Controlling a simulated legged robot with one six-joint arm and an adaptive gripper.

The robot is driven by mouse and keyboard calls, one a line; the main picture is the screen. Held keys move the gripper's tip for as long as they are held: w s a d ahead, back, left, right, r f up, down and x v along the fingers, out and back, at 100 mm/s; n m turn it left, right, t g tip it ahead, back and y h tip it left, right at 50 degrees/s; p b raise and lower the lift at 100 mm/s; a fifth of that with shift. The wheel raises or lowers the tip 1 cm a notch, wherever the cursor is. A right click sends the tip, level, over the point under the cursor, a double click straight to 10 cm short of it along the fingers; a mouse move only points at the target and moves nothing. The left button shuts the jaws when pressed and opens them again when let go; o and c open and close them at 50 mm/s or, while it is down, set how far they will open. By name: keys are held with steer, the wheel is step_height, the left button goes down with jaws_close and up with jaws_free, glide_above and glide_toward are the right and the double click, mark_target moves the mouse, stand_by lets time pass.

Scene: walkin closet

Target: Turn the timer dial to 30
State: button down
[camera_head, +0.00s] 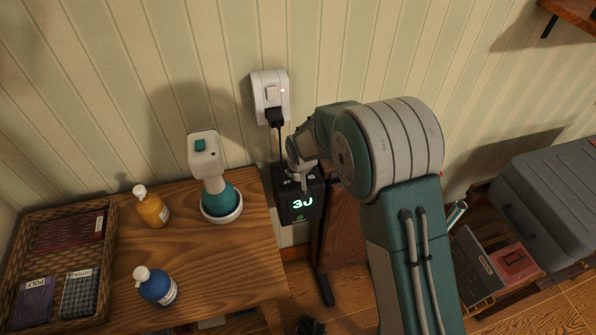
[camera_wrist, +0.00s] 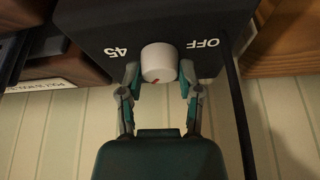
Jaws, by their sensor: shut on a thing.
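The timer is a black box on the wall (camera_head: 285,212), with a glowing display that reads 30 in the head view. The timer's black face (camera_wrist: 100,22) fills the top of the wrist view, with 45 and OFF printed upside down. The white timer dial (camera_wrist: 161,60) sits between those labels and has a small red mark at its lower edge. My gripper (camera_wrist: 160,76) has one finger on each side of the dial and is shut on it. In the head view my gripper (camera_head: 302,180) is at the top of the timer and hides the dial.
A wall outlet (camera_head: 270,92) with a plugged-in cord is above the timer. A wooden table (camera_head: 222,262) at left holds a steamer (camera_head: 205,160), an orange bottle (camera_head: 151,209), a blue bottle (camera_head: 155,288) and a wicker basket (camera_head: 109,260). A grey case (camera_head: 545,195) is at right.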

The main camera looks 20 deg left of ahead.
steer(key=shift+s+f, duration=0.1)
steer(key=shift+f, duration=0.05)
steer(key=shift+c, duration=1.3)
jaws_free()
steer(key=shift+a, duration=0.1)
steer(key=shift+r, duration=0.45)
steer(key=v, duration=1.1)
